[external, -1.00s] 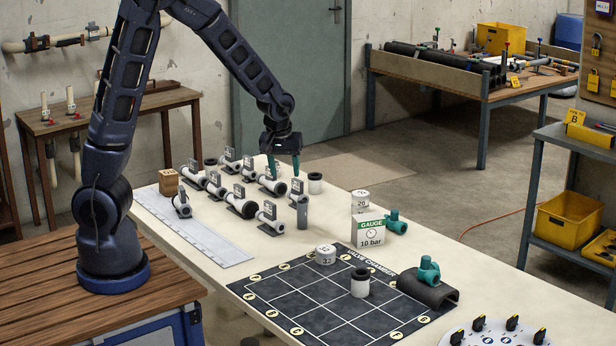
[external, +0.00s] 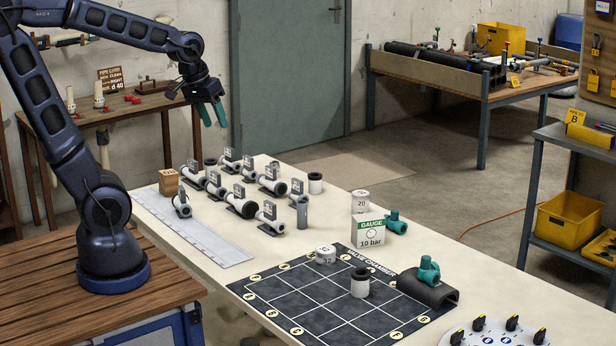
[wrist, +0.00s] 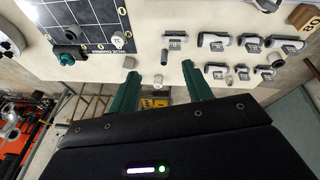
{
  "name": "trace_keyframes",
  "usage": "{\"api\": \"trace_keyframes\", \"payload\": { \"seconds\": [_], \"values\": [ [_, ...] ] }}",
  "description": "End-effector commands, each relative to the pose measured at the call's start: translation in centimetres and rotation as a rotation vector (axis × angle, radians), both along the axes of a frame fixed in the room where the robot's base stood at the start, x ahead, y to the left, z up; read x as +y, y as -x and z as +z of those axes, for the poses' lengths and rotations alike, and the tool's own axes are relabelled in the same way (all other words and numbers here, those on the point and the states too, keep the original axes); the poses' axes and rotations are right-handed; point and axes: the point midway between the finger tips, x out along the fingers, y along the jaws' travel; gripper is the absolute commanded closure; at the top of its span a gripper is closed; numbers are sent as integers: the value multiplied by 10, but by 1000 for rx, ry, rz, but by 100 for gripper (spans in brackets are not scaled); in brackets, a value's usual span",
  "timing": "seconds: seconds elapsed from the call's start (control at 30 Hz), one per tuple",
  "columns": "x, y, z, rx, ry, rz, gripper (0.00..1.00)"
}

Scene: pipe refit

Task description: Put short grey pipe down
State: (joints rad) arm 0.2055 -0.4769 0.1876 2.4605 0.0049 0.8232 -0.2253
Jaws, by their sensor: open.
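The short grey pipe (external: 302,212) stands upright on the cream table (external: 405,290), at the right of the rows of labelled pipe pieces. My gripper (external: 214,113) has green fingers and is raised in the air above the far left of the table, well away from the pipe. The fingers are apart with nothing between them. In the wrist view my gripper (wrist: 160,92) is also open and empty, with the table beyond it.
Several white pipe pieces with label tags (external: 240,202) fill the table's left part. The dark valve chamber grid (external: 310,300) lies in front, with a white piece with a black top (external: 360,283) on it. A gauge card (external: 370,230) and a teal valve (external: 396,222) stand behind it.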

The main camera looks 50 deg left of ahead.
Motion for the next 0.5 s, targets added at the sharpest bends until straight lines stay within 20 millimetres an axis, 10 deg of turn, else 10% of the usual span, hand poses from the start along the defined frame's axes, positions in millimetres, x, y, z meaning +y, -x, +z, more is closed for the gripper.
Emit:
{"api": "trace_keyframes", "payload": {
  "seconds": [0.5],
  "values": [
    [1,93,29,-83,-152,-161,50]
  ]
}}
